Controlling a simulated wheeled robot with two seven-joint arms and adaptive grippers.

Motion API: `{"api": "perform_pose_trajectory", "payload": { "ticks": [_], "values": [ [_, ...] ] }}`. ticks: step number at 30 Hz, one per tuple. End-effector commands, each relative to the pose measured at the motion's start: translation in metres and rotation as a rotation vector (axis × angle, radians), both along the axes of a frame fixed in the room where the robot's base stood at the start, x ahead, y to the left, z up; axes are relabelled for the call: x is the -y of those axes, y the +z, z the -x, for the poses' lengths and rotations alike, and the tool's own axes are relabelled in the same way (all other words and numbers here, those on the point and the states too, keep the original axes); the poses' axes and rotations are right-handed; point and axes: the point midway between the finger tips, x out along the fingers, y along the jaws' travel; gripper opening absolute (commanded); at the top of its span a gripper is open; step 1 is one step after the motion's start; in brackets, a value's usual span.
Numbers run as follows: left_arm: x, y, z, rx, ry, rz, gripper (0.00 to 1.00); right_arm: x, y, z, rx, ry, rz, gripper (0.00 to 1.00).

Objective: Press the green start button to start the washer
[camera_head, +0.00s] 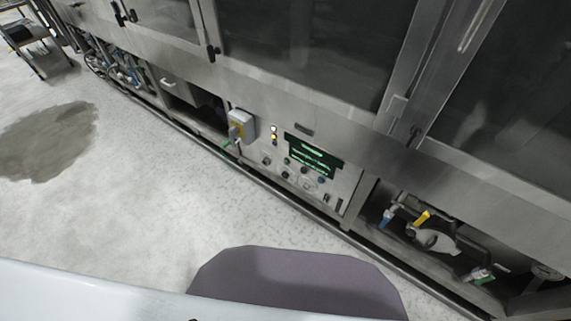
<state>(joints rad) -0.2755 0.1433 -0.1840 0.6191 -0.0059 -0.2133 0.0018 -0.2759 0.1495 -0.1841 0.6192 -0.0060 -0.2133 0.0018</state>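The washer (330,115) is a long steel machine running diagonally across the view, with large dark glass doors. Its control panel (345,182) sits low on the front, in the middle of the picture. The panel has a dark screen (313,155) with green text and several small round buttons below and left of it. One small button (287,161) left of the screen looks greenish, but the buttons are too small to tell the green start button surely. Neither of my grippers is in view.
A grey box with a yellow and grey switch (238,127) juts out left of the panel. An open bay with pipes and a yellow-handled valve (421,218) lies to the right. Pale floor (190,195) in front is clear, with a dark patch (45,140) at left. A cart (35,45) stands far left.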

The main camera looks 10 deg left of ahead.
Motion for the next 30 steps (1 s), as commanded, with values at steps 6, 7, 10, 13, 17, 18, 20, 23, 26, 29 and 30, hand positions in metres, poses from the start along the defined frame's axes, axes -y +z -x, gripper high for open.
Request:
{"api": "perform_pose_trajectory", "payload": {
  "ticks": [6,7,10,13,17,18,20,23,26,29,30],
  "values": [
    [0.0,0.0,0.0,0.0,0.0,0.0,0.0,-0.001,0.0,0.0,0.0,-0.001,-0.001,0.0],
    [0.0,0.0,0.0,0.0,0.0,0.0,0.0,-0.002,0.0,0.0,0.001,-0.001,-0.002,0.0],
    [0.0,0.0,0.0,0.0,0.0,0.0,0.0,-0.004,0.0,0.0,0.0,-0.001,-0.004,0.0],
    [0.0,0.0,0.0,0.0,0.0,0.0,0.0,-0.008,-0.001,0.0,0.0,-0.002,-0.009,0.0],
    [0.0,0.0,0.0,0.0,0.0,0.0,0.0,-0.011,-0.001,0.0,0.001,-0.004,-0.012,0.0],
    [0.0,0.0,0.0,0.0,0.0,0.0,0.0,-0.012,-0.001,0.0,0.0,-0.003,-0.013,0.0],
    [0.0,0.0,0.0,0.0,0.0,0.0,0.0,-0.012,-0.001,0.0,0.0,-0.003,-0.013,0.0],
    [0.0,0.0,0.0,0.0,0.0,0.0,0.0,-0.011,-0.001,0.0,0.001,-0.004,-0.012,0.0],
    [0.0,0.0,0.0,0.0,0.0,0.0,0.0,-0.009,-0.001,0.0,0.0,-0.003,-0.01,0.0],
    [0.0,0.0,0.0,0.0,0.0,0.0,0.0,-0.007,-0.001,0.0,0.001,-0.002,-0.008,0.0],
    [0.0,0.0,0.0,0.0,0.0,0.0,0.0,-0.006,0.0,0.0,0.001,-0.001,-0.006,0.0]
  ]
}}
